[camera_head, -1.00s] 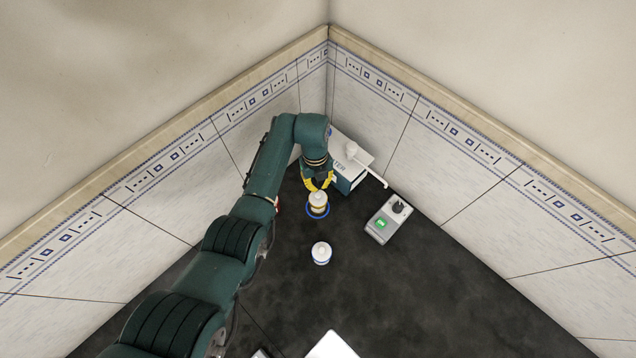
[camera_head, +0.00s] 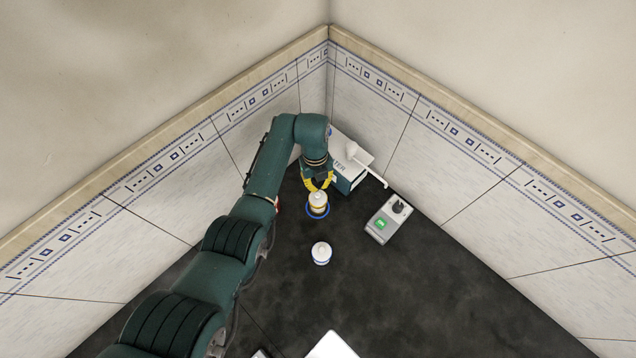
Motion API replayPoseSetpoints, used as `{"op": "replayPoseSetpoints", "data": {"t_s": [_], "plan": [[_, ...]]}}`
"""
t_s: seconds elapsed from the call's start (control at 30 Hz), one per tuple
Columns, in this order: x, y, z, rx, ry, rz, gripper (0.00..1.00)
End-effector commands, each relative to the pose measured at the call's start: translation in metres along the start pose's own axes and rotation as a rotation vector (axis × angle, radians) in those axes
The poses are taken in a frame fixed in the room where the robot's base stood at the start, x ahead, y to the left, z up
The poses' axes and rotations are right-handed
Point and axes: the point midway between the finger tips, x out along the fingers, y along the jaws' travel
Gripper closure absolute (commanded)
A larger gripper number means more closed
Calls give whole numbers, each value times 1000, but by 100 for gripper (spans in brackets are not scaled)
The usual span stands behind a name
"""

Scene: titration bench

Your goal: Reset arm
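My gripper (camera_head: 318,186) has yellow fingers and hangs at the end of my green arm near the back corner of the dark bench. Its fingers are at the top of a white bottle (camera_head: 318,200), which stands upright on a blue-rimmed round base (camera_head: 318,214). The fingers look spread apart, but I cannot tell whether they touch the bottle. The arm hides part of the bench on the left.
A white box-shaped device with a spout (camera_head: 352,160) stands just behind the gripper. A grey device with a green display (camera_head: 388,220) is to the right. A second white bottle (camera_head: 321,253) stands nearer the front. A white sheet-like object (camera_head: 332,346) is at the bottom edge.

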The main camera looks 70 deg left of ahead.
Motion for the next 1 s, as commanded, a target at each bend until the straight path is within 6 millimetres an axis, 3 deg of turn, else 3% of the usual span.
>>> {"op": "replayPoseSetpoints", "data": {"t_s": [1.0], "plan": [[32, 0, 4, 0, 0, 0, 100]]}}
